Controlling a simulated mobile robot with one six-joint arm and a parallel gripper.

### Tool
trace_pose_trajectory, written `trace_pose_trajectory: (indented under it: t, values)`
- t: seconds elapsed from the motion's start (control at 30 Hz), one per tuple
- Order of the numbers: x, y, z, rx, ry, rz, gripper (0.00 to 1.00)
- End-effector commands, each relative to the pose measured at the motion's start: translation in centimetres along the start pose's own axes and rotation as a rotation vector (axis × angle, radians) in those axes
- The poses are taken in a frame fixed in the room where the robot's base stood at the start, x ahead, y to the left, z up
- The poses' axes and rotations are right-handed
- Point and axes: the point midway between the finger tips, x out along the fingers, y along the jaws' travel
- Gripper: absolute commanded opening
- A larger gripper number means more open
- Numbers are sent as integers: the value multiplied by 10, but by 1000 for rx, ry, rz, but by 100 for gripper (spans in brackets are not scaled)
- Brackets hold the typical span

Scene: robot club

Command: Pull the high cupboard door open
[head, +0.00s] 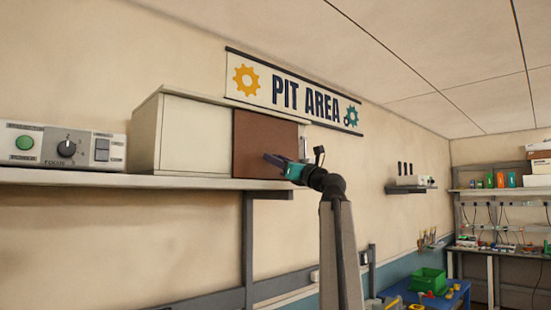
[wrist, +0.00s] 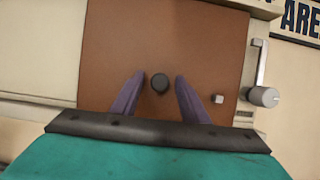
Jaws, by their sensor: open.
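The high cupboard (head: 190,135) is a pale box on a wall shelf in the head view. Its brown door (head: 260,135) looks shut and fills most of the wrist view (wrist: 200,40). A dark round knob (wrist: 160,83) sits on the door. My gripper (head: 268,158) is in front of the door's lower part and hides some of it. In the wrist view its two purple fingers (wrist: 159,76) are open, one on each side of the knob, with gaps to it. I cannot tell how deep the knob sits between them.
A metal lever with a round end (wrist: 262,94) and a small pale knob (wrist: 217,98) are right of the fingers. The shelf (head: 150,181) runs below the cupboard, with a control box (head: 65,147) at left. The PIT AREA sign (head: 290,90) hangs above.

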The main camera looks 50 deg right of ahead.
Motion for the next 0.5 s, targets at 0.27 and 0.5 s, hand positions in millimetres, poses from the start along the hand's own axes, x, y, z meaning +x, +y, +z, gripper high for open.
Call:
trace_pose_trajectory:
  t: [0.27, 0.5]
  values:
    - [3, 0, 0, -1, 0, 0, 40]
    - [3, 0, 0, -1, 0, -1, 15]
